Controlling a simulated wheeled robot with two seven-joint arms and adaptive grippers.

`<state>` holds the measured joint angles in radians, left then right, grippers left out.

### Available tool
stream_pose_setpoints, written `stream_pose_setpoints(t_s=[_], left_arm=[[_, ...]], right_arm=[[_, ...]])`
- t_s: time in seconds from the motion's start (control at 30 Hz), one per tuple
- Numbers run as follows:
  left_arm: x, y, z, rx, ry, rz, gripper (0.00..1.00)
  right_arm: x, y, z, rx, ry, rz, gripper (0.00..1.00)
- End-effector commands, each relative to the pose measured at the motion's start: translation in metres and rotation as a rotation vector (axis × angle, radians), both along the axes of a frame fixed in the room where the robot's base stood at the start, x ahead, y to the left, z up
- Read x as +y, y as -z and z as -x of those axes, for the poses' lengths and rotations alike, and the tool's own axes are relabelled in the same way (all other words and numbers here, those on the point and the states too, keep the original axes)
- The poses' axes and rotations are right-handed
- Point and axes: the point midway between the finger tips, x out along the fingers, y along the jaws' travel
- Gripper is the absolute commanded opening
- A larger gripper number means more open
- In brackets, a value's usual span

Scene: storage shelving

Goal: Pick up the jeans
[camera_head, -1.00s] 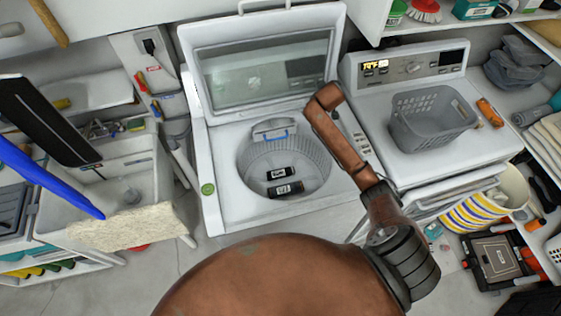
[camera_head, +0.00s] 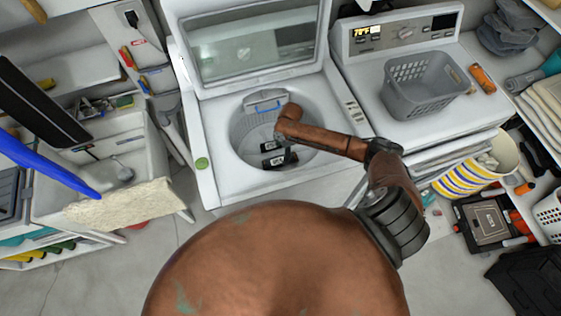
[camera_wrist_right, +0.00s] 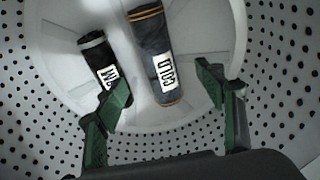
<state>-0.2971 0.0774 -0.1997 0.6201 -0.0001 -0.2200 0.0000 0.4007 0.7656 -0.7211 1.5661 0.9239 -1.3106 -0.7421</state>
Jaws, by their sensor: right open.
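Two dark rolled cloths with white labels lie on the floor of the washer drum in the right wrist view. One is a blue-grey roll with orange bands (camera_wrist_right: 153,55), which looks like the jeans. The other is a darker roll with a pale band (camera_wrist_right: 101,62), to its left. In the head view one dark roll (camera_head: 280,160) shows in the drum (camera_head: 240,137), and the other is partly covered by my arm. My right gripper (camera_wrist_right: 163,86) is open and empty, its green-padded fingers spread on either side of the jeans' lower end. My left gripper is out of view.
The washer's lid (camera_head: 250,45) stands open behind the drum, and the perforated drum wall surrounds my right gripper. A grey basket (camera_head: 420,88) sits on the machine to the right. A sink (camera_head: 115,165) stands at the left.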

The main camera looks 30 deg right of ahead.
Motion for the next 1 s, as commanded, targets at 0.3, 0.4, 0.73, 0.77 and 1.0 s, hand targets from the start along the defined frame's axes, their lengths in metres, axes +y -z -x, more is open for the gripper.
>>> stream_pose_setpoints(t_s=[0.3,0.4,0.73,0.77,1.0], left_arm=[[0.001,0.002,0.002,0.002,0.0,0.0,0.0],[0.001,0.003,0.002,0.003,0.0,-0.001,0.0],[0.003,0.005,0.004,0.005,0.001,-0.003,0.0],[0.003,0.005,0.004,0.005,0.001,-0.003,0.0],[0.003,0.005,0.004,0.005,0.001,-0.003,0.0]], right_arm=[[0.004,0.035,-0.003,0.001,0.002,0.0,0.63],[0.005,0.05,-0.005,0.001,0.002,0.0,0.63],[0.007,0.071,-0.006,-0.002,0.001,0.0,0.63],[0.007,0.07,-0.006,-0.002,0.001,0.0,0.63],[0.007,0.07,-0.006,-0.002,0.001,0.0,0.52]])
